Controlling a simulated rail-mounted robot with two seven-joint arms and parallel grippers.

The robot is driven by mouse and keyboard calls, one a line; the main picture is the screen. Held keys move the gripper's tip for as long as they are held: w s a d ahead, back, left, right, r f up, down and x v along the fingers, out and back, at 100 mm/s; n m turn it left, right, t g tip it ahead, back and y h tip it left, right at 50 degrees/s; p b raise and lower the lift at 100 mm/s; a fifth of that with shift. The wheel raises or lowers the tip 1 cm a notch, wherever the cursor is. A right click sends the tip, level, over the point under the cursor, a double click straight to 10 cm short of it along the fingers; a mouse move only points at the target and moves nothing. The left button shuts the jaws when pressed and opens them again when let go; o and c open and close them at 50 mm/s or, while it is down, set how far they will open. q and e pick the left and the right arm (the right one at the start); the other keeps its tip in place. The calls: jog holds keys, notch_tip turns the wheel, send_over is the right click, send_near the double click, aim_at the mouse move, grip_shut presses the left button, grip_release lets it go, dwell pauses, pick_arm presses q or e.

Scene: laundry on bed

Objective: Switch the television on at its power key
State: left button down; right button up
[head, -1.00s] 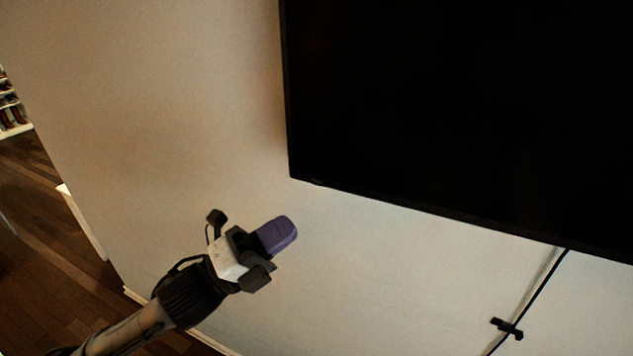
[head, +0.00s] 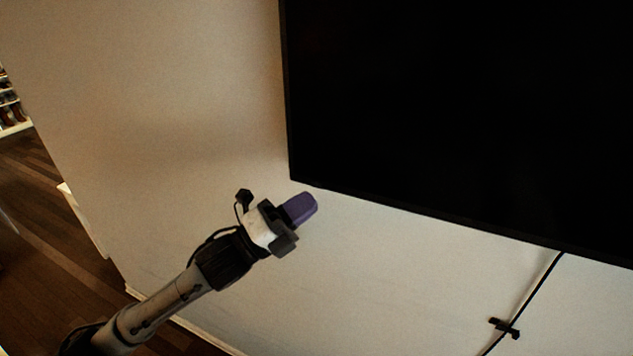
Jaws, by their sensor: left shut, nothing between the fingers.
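The television (head: 460,110) hangs on the wall at the upper right of the head view. Its screen is black. Its lower left corner shows near the picture's middle. No power key can be made out on its frame. My left gripper (head: 301,207) has purple fingers that are shut and empty. In the picture its fingertips are just below the television's lower left corner. I cannot tell whether they touch the frame. My right gripper does not show.
A pale wall (head: 190,110) stands behind the television. A black cable (head: 530,298) runs down from the television's lower edge, with a small dark clip (head: 505,328) on it. A shelf (head: 12,110) and dark wooden floor (head: 45,230) show at the left.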

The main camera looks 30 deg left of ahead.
pick_arm(q)
jog(key=shift+w, duration=0.7)
jog(key=shift+w+a+p, duration=0.15)
jog(key=shift+w+p, duration=0.15)
jog(key=shift+w, duration=0.5)
dwell(2.3)
jog(key=shift+s, duration=0.8)
jog(key=shift+s+d+b, duration=0.2)
jog(key=shift+s+b, duration=0.1)
jog(key=shift+s, duration=0.95)
jog(key=shift+s+d+b, duration=0.15)
jog(key=shift+s+b, duration=0.15)
jog(key=shift+s, duration=0.95)
dwell(0.9)
